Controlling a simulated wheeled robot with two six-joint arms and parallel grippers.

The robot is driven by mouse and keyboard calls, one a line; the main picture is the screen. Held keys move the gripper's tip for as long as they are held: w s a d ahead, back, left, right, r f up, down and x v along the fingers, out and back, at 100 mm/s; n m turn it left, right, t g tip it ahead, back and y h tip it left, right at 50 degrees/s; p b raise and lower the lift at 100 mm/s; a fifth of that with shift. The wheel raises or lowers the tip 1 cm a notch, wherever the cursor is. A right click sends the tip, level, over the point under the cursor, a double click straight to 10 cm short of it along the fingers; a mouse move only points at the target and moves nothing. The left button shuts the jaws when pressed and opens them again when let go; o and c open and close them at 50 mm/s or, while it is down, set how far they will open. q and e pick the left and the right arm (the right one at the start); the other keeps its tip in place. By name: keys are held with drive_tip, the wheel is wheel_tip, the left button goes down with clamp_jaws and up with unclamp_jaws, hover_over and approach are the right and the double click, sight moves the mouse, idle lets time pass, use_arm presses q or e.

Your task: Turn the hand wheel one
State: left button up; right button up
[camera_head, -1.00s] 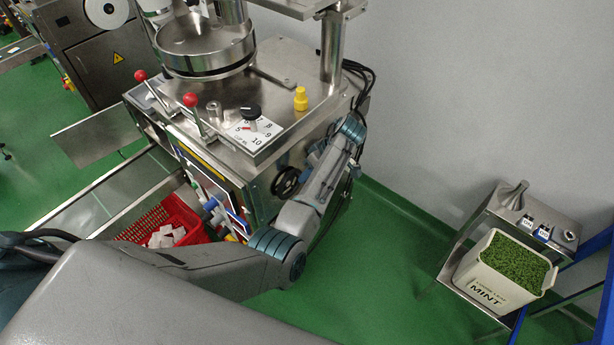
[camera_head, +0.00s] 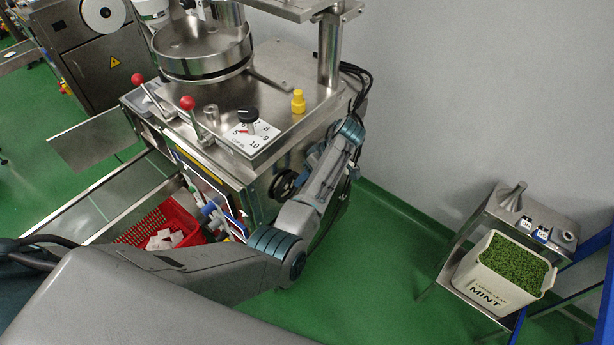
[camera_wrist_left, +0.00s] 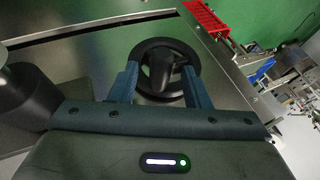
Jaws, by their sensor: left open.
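The hand wheel (camera_head: 284,184) is a black wheel on the side of the steel packing machine, partly hidden by my left arm in the head view. In the left wrist view the hand wheel (camera_wrist_left: 141,53) is a black ring with a dark handle or hub standing out toward the camera. My left gripper (camera_wrist_left: 160,72) is open, with one blue finger on each side of the hub, over the lower part of the rim. I cannot tell whether the fingers touch the wheel. My right gripper is not in view.
The machine top carries a dial (camera_head: 250,117), red-knobbed levers (camera_head: 187,103) and a yellow knob (camera_head: 298,101). A red crate (camera_head: 190,226) with white teabags sits below. A mint tub (camera_head: 500,280) is on a stand at the right. Green floor between is free.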

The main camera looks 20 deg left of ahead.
use_arm(q)
drive_tip(key=p+v, duration=0.1)
drive_tip(key=v, duration=0.9)
drive_tip(key=shift+r+p, duration=0.25)
drive_tip(key=shift+p, duration=0.05)
drive_tip(key=shift+w+d, duration=0.1)
drive_tip(key=shift+d, duration=0.05)
